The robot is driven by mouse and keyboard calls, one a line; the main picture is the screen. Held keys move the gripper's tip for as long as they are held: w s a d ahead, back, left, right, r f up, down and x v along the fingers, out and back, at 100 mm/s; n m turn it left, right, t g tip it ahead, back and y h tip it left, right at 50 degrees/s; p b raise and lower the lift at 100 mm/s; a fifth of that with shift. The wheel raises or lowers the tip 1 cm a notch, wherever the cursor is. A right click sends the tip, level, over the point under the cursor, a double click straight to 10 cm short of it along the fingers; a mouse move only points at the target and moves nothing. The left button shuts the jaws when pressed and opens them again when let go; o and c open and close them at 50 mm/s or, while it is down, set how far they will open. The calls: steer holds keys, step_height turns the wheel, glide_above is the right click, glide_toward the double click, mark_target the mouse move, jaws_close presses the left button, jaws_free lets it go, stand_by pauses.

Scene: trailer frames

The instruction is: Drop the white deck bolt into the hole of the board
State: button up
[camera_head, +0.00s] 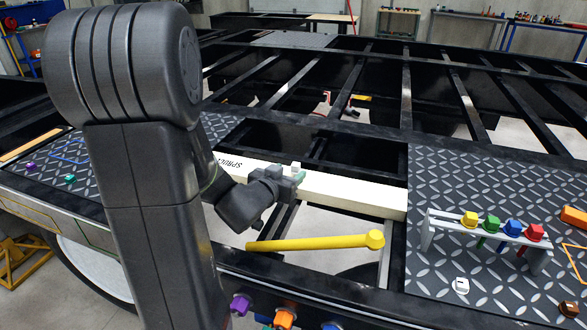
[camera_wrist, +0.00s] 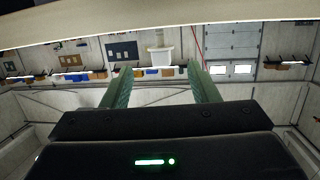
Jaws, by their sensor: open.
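The white deck bolt (camera_head: 295,167) shows just beyond my gripper, at the cream board (camera_head: 350,193). In the wrist view, which looks upside down, the bolt (camera_wrist: 160,56) appears between and beyond my green fingertips, with its wide head away from the board (camera_wrist: 80,27) and its narrower shank pointing to it. The shank's end meets the board's edge in the picture; the hole and how deep the shank sits are hidden. My gripper (camera_wrist: 162,85) is open, with a gap on each side of the bolt. It also shows over the board in the head view (camera_head: 298,178).
A rack (camera_head: 490,232) holds yellow, green, blue and red bolts on the right deck plate. A small white piece (camera_head: 461,286) lies before it. Black frame beams lie beyond.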

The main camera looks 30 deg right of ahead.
steer(key=shift+s+a, duration=0.2)
steer(key=shift+a, duration=0.15)
